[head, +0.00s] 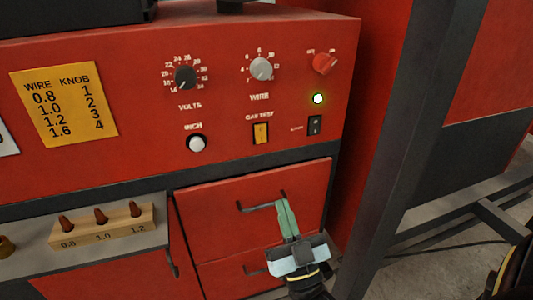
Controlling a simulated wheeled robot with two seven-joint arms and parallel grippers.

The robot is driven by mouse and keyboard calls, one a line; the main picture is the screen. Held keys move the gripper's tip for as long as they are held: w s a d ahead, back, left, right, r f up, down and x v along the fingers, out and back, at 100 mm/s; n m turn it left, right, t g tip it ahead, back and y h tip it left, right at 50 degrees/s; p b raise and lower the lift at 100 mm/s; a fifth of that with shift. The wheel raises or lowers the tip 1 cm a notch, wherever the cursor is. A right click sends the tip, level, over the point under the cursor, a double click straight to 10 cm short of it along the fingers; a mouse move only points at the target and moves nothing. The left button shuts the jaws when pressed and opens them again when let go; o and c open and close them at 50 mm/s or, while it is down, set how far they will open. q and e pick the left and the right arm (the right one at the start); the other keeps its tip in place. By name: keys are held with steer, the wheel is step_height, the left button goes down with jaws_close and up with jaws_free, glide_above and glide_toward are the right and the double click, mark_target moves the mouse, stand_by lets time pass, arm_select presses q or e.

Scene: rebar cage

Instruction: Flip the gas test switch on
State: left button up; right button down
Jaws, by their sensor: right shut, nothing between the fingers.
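The gas test switch (260,133) is a small yellow-orange rocker in a dark frame, under the label GAS TEST on the red machine panel (225,125). I cannot tell which way it is tipped. My right gripper (282,203) has green fingers, shut and empty. Its tips appear below the switch in the picture, in front of the upper red drawer, apart from the switch. My left gripper is not in view.
A wooden tip holder (110,230) sits lower left. A dark post (415,120) stands right.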

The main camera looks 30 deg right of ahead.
mark_target(261, 136)
steer(key=shift+s+d+r, duration=0.1)
steer(key=shift+s+r, duration=0.05)
steer(key=shift+r, duration=0.4)
steer(key=shift+w+f+p+x, duration=0.3)
steer(key=shift+p+x, duration=0.3)
steer(key=shift+x, duration=1.55)
steer(key=shift+w+f+p+x, duration=0.25)
steer(key=shift+f+p+x, duration=0.25)
steer(key=shift+x, duration=1.65)
steer(key=shift+w+f+p+x, duration=0.3)
steer(key=shift+p+x, duration=0.35)
steer(key=shift+x, duration=1.5)
steer(key=shift+d, duration=0.2)
